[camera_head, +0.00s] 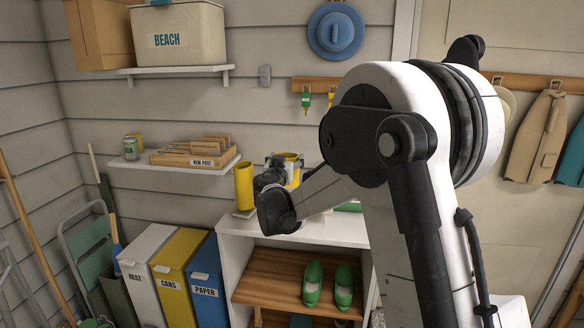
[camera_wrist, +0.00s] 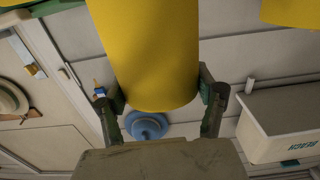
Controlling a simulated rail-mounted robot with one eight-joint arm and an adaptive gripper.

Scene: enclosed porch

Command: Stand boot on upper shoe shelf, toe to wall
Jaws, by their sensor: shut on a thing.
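My gripper (camera_wrist: 162,92) is shut on a yellow boot (camera_wrist: 145,45), with one finger on each side of its shaft; the boot runs out of the wrist view at the top. In the head view my gripper (camera_head: 283,172) hides much of the boot (camera_head: 291,157), which shows above the white shoe unit's top (camera_head: 325,232). I cannot tell whether it touches that top. A second yellow boot shaft (camera_head: 243,186) stands to the left, apart from my gripper. The upper shoe shelf (camera_head: 268,270), of wooden slats, is below, inside the unit.
A pair of green shoes (camera_head: 313,283) sits on the upper shelf's right; its left part is clear. The unit's top and left side wall surround the shelf opening. Bins (camera_head: 180,275) stand left. A wall shelf (camera_head: 175,164) with a wooden organiser (camera_head: 195,152) is left of my gripper.

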